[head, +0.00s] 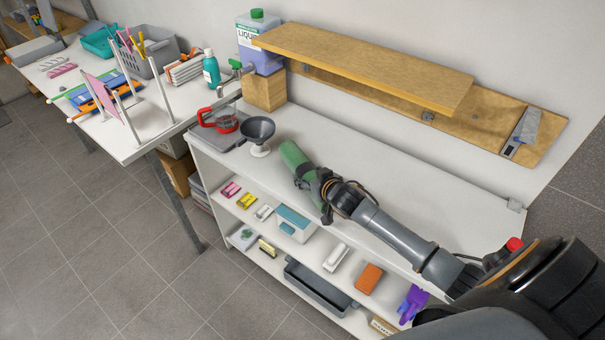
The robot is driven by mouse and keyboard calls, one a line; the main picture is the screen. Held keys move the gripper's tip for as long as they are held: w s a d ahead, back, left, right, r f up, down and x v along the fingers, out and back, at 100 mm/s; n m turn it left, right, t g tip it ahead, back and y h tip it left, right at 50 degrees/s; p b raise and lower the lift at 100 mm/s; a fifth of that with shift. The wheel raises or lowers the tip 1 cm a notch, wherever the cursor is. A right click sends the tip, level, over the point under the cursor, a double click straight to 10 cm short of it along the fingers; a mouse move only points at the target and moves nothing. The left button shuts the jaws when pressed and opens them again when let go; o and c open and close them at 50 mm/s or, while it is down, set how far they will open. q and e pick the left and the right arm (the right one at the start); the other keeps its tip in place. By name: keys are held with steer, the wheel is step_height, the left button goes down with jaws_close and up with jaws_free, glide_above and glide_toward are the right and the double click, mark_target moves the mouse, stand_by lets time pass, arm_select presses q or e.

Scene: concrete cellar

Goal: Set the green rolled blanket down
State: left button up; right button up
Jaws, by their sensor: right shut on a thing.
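The green rolled blanket (293,155) is a green cylinder over the white top of the shelf unit (385,190). The fingers hide part of the roll. I cannot tell whether the roll touches the top or hangs just above it. My left gripper is not in view.
A dark funnel (258,130) stands close left of the roll, beside a scale with a red-handled jug (220,120). A wooden wall shelf (370,65) overhangs the back. The top is bare behind my arm. Small goods fill the shelves below.

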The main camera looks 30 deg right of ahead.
mark_target(303, 166)
steer(key=shift+w, duration=0.85)
steer(key=w+b, duration=0.3)
steer(key=shift+w+d, duration=0.15)
steer(key=shift+d, duration=0.05)
steer(key=shift+w+f+b, duration=0.2)
steer(key=shift+f+b, duration=0.15)
steer(key=shift+b, duration=0.05)
steer(key=shift+s+r, duration=0.15)
steer(key=o, duration=1.5)
steer(key=shift+f, duration=0.2)
steer(key=shift+r, duration=0.15)
